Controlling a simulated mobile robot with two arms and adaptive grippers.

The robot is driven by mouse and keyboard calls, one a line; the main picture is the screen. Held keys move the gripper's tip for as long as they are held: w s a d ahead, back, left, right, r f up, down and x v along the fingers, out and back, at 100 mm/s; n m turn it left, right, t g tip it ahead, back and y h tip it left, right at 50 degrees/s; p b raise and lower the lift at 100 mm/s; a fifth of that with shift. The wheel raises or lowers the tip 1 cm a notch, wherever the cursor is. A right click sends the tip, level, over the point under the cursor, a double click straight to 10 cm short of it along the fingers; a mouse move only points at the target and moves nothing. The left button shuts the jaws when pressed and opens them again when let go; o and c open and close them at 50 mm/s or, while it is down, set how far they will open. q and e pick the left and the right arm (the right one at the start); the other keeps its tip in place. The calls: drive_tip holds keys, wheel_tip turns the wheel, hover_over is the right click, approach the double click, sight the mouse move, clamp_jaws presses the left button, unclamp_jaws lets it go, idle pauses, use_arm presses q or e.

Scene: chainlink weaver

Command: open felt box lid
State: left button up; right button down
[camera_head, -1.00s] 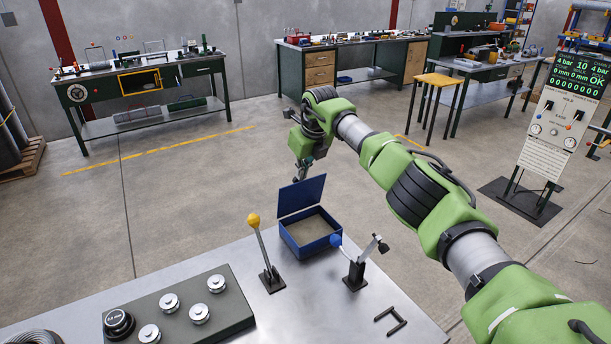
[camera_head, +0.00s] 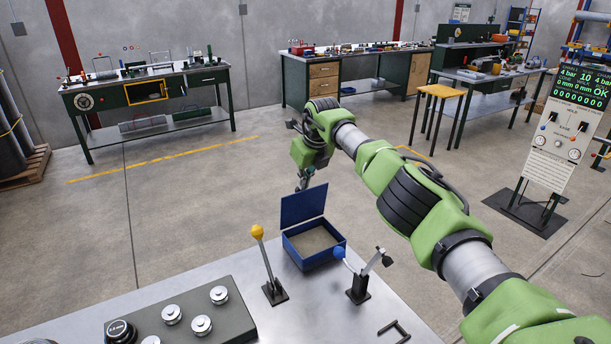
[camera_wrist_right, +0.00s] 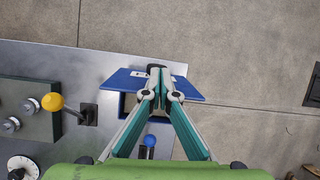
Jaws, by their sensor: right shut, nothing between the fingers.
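The blue felt box (camera_head: 312,247) stands at the far edge of the metal table, its tan inside showing. Its blue lid (camera_head: 303,205) stands raised and open at the back of the box. My right gripper (camera_head: 304,181) is above and just behind the lid, shut and empty. In the right wrist view the shut fingers (camera_wrist_right: 158,90) overlap the lid (camera_wrist_right: 190,90); I cannot tell whether they touch it. They hide part of the box there. My left gripper is not in view.
A yellow-knobbed lever (camera_head: 267,262) stands left of the box, a blue-knobbed lever (camera_head: 350,272) right of it. A dark panel with several silver knobs (camera_head: 190,318) lies front left. A small black handle (camera_head: 394,331) is at front right. Floor behind the table is clear.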

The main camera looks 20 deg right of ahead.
drive_tip(key=v, duration=1.2)
drive_tip(key=shift+f, duration=0.1)
